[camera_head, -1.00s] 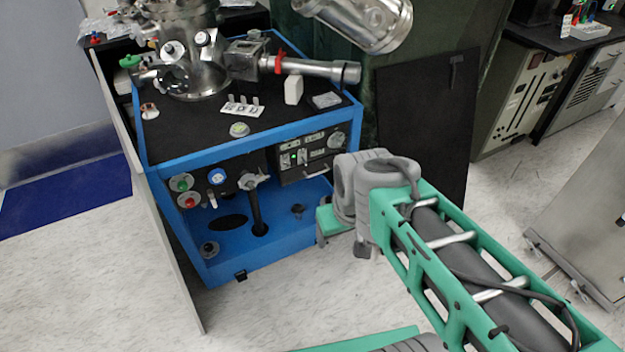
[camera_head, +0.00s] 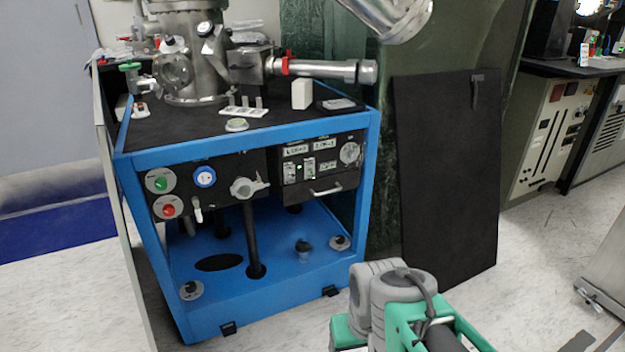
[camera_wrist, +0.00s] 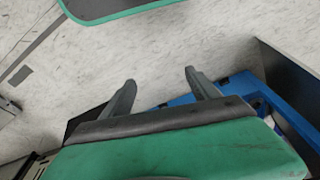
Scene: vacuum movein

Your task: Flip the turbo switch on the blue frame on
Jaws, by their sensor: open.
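The blue frame (camera_head: 252,148) stands left of centre in the head view, with vacuum hardware on its black top. Its front carries a left panel with a green button (camera_head: 161,184), a red button (camera_head: 169,210) and a blue-ringed gauge. To the right is a black control unit (camera_head: 320,190) with small switches (camera_head: 309,165), a green light, a round dial and a handle. I cannot tell which switch is the turbo switch. In the wrist view my gripper (camera_wrist: 158,90) is open and empty, fingers apart above the floor. Part of the blue frame (camera_wrist: 240,88) lies beyond its right finger.
A dark board (camera_head: 447,170) leans upright right of the frame. A thin panel stands along the frame's left side. A beige cabinet (camera_head: 545,125) is further right. The speckled floor (camera_head: 530,270) in front of the board is clear.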

